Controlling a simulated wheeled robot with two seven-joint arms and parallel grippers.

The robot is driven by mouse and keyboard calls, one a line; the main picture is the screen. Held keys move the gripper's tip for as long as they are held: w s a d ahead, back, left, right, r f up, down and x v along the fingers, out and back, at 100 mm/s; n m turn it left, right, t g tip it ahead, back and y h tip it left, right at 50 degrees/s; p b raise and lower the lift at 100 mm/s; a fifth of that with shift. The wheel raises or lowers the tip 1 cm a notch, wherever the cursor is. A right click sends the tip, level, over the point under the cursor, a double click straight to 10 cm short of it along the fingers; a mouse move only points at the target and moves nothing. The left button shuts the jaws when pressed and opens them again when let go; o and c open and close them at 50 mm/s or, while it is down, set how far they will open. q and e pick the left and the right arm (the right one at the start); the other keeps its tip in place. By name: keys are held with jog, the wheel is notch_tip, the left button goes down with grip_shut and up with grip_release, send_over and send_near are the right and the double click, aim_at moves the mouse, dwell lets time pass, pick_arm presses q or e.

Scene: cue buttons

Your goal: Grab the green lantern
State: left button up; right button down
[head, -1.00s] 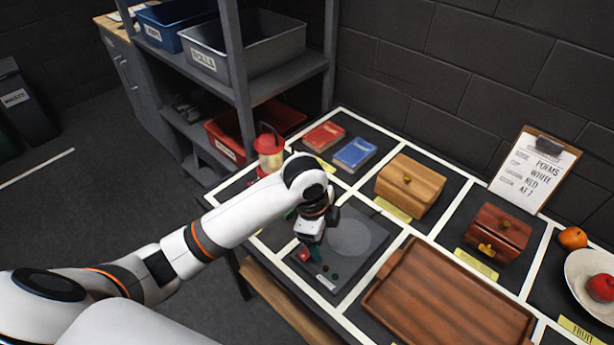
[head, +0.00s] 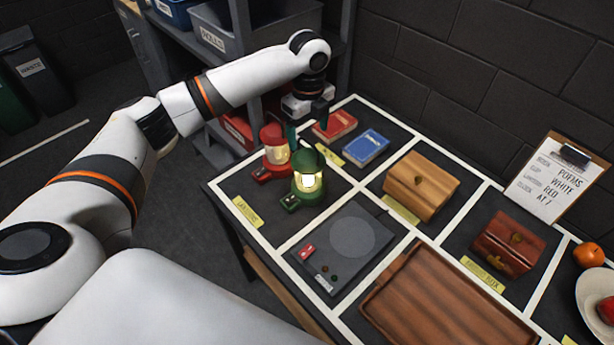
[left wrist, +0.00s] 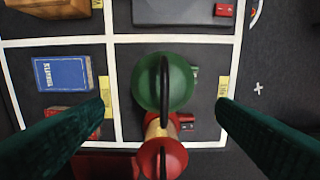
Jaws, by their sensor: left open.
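The green lantern (head: 308,182) stands upright and glowing in the back-left cell of the table. The red lantern (head: 275,152) stands close behind it, to its left. My left gripper (head: 306,124) is open and empty, above and behind the green lantern, fingers pointing down. In the left wrist view the green lantern (left wrist: 165,82) is seen from above between the spread fingers (left wrist: 161,104), with its dark handle across the top. The red lantern (left wrist: 163,158) is at the bottom of that view, also between the fingers. My right gripper is not in view.
A grey panel (head: 327,262) with small buttons and a round disc lies in front of the lanterns. Red (head: 335,124) and blue books (head: 365,147), a wooden box (head: 421,185) and a brown tray (head: 420,315) are to the right. A shelf post (head: 240,60) rises behind.

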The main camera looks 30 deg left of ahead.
aim_at(308, 141)
pick_arm(q)
jog(key=shift+s+d+f+p, duration=0.1)
jog(key=shift+f+p, duration=0.25)
jog(key=shift+f, duration=0.3)
jog(key=f, duration=0.1)
jog(key=f+p, duration=0.1)
jog(key=f, duration=0.1)
jog(key=shift+s+f, duration=0.2)
jog(key=shift+f, duration=0.45)
jog(key=shift+d, duration=0.1)
jog(key=shift+c, duration=0.6)
